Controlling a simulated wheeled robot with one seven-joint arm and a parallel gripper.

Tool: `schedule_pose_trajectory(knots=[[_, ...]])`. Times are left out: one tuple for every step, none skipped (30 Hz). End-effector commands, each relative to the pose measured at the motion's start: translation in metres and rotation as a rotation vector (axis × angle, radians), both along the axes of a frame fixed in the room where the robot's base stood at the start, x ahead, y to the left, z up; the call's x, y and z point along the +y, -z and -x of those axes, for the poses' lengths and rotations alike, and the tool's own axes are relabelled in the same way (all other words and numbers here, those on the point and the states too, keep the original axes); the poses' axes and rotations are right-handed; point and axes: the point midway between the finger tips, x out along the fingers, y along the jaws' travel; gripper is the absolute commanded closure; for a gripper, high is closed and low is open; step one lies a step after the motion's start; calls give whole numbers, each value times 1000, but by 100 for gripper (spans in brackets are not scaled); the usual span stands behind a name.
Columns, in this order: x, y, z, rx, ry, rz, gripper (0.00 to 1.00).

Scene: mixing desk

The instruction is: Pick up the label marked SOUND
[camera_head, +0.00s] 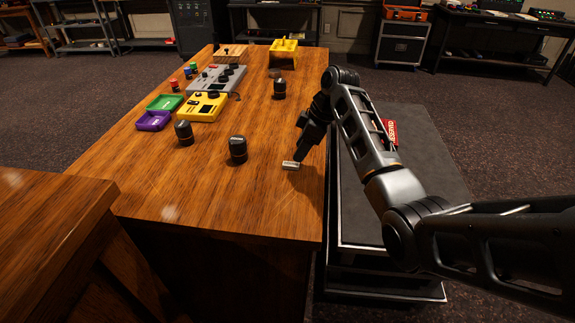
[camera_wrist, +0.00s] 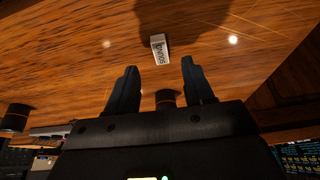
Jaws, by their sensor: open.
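The label marked SOUND (camera_head: 291,165) is a small pale block lying on the wooden desk (camera_head: 230,195) near its right edge. In the wrist view the label (camera_wrist: 160,47) shows its dark lettering, just beyond the fingertips and roughly midway between them. My gripper (camera_head: 302,150) is above the desk, close to the label and apart from it. In the wrist view my gripper (camera_wrist: 160,68) has its two dark fingers spread with nothing between the tips. The fingertips are hard to make out in the head view.
Black knobs stand nearby: one (camera_head: 238,149) left of the label, one (camera_head: 184,132) farther left, one (camera_head: 279,88) farther back. A yellow device (camera_head: 203,106), grey mixer (camera_head: 217,78), purple tray (camera_head: 153,121) and green tray (camera_head: 164,103) are at the left. Desk in front of the label is clear.

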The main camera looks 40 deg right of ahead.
Motion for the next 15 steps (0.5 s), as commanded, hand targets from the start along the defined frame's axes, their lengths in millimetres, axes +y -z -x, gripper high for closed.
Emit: schedule_pose_trajectory(knots=[[2,4,-1,2,-1,-1,48],[2,6,-2,2,-1,-1,48],[4,10,-4,2,-1,-1,48],[5,14,-5,4,-2,-2,48],[6,18,-6,3,-1,-1,48],[8,24,-8,4,-1,-2,48],[9,28,-10,2,-1,-2,48],[10,33,-11,4,-2,-2,48],[11,37,-13,2,-1,-1,48],[12,41,-14,2,-1,-1,48],[12,43,-15,2,-2,-1,48],[13,46,-16,0,-1,0,48],[13,47,-16,0,-1,0,48],[13,48,-16,0,-1,0,48],[13,49,-17,0,-1,0,48]])
